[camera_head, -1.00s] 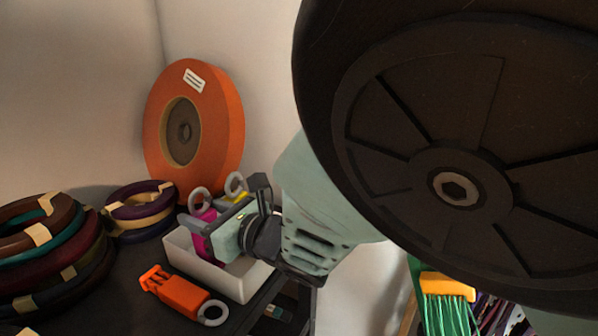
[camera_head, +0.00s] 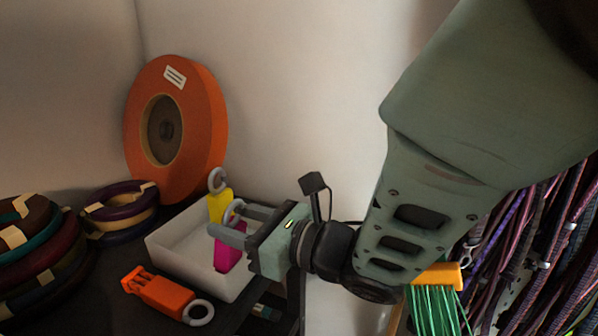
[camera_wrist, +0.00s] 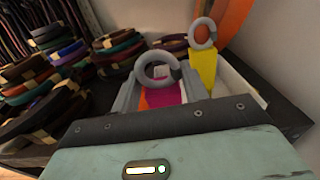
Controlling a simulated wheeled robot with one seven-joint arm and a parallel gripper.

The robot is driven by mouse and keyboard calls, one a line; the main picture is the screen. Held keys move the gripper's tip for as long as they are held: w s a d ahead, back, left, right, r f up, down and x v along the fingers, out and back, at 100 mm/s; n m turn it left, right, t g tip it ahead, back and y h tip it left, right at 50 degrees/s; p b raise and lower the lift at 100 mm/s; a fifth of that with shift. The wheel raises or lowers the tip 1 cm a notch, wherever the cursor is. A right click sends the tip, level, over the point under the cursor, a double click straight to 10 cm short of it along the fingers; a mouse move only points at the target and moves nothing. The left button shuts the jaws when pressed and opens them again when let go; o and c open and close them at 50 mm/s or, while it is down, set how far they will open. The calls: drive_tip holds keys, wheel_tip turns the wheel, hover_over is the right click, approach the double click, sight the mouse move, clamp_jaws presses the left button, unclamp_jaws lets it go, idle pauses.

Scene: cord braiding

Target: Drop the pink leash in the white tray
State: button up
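The pink leash (camera_head: 229,256) has a grey ring on top and stands nearly upright inside the white tray (camera_head: 178,262). Its pink body also shows in the wrist view (camera_wrist: 166,95), with the ring above it between my fingers. My gripper (camera_head: 228,222) reaches in over the tray's right side. Its two fingers are apart, one on each side of the leash's top, and do not appear to be clamped on it. The fingers and tray wall hide part of the leash.
A yellow leash (camera_head: 220,206) stands in the tray behind the pink one. An orange leash (camera_head: 160,292) lies on the dark shelf in front. A large orange spool (camera_head: 195,130) leans on the wall behind. Coiled cords (camera_head: 120,207) are stacked to the left.

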drive_tip(key=shift+s+d, duration=0.2)
drive_tip(key=shift+d, duration=0.3)
drive_tip(key=shift+o, duration=0.5)
drive_tip(key=o, duration=1.2)
drive_tip(key=shift+c, duration=0.2)
